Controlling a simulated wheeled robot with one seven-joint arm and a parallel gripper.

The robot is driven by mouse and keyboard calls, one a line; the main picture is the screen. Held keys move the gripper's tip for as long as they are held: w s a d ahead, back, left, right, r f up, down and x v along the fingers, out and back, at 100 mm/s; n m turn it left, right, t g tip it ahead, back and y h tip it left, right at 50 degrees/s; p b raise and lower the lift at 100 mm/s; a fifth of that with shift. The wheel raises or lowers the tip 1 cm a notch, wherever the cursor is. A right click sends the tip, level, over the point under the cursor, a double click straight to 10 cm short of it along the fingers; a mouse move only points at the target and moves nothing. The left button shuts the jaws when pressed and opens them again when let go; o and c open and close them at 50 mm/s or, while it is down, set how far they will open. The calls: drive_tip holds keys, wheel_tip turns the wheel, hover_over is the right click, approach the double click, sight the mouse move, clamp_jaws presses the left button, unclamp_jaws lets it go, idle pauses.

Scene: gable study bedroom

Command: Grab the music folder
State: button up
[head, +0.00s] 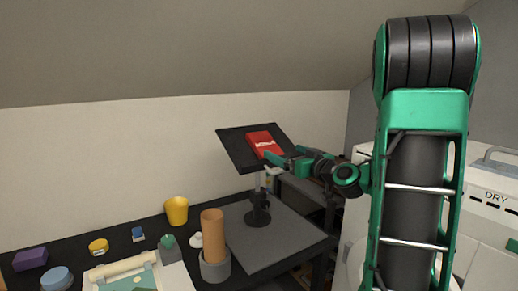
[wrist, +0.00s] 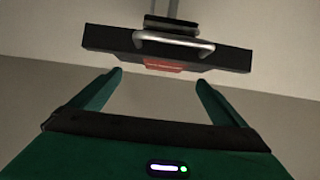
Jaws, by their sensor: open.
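The red music folder (head: 263,144), with white marks on its cover, rests on the tilted black desk of a music stand (head: 236,152). In the wrist view only a thin red strip of the folder (wrist: 177,65) shows, at the edge of the dark stand desk (wrist: 110,37). My gripper (head: 280,160) is at the folder's lower right in the head view, overlapping its lower edge in the picture. In the wrist view my gripper (wrist: 159,77) has its two green fingers wide apart with nothing between them. The red strip lies just beyond the fingertips; contact cannot be told.
The stand rises from a grey mat (head: 282,238) on a black table. A brown cylinder in a grey holder (head: 214,265), a yellow cup (head: 176,211), a small cactus (head: 168,243) and a purple block (head: 30,258) stand to the left. A white machine marked DRY (head: 492,220) is at right.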

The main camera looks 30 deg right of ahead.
sight(267, 146)
drive_tip(key=w, duration=0.2)
drive_tip(key=w+a, duration=0.1)
drive_tip(key=w, duration=0.2)
drive_tip(key=shift+a, duration=0.15)
drive_tip(key=w, duration=0.5)
drive_tip(key=shift+f, duration=0.1)
drive_tip(key=c, duration=1.3)
